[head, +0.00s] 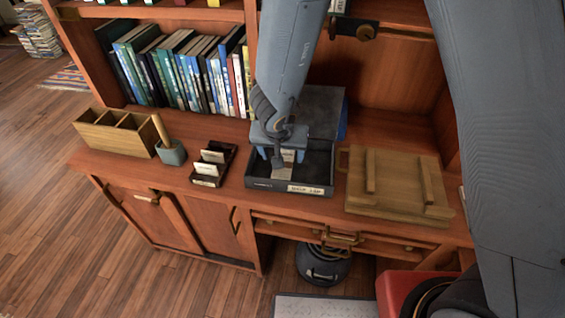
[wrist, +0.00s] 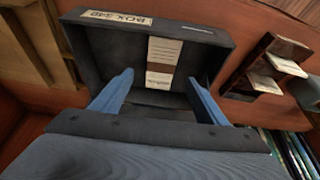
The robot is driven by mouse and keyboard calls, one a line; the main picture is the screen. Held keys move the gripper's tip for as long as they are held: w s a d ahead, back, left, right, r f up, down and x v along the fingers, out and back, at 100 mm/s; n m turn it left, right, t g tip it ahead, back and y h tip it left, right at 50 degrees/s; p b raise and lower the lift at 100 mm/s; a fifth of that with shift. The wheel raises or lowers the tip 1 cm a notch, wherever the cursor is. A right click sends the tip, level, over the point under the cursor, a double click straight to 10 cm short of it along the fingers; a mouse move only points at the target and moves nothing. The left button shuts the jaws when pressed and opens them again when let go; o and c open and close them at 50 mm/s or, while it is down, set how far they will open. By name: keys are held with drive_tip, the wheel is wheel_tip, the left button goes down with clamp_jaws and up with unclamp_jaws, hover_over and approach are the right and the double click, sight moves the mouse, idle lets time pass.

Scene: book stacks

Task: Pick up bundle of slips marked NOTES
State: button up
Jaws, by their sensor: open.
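The bundle of slips (wrist: 162,62) is a small cream stack with a brown band, lying in an open dark box (wrist: 105,50). Print on the bundle is too small to read. In the head view the bundle (head: 288,156) shows partly, between and below my fingers. The box front (head: 262,183) carries a pale label. My gripper (head: 277,160) is over the box, pointing down, with nothing between its fingers. In the wrist view the blue fingers of my gripper (wrist: 160,92) stand apart, one toward each side of the bundle, which lies beyond their tips.
A small card holder (head: 212,165) stands left of the box, and a wooden board with strips (head: 395,185) lies right of it. Farther left are a wooden divided holder (head: 115,133) and a small grey cup (head: 171,153). Books (head: 180,70) stand on the shelf behind.

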drive_tip(key=b+x, duration=0.3)
drive_tip(key=x, duration=0.3)
drive_tip(key=shift+a+f, duration=0.1)
drive_tip(key=shift+f, duration=0.1)
drive_tip(key=c, duration=1.2)
drive_tip(key=shift+o, duration=0.2)
drive_tip(key=shift+r, duration=0.15)
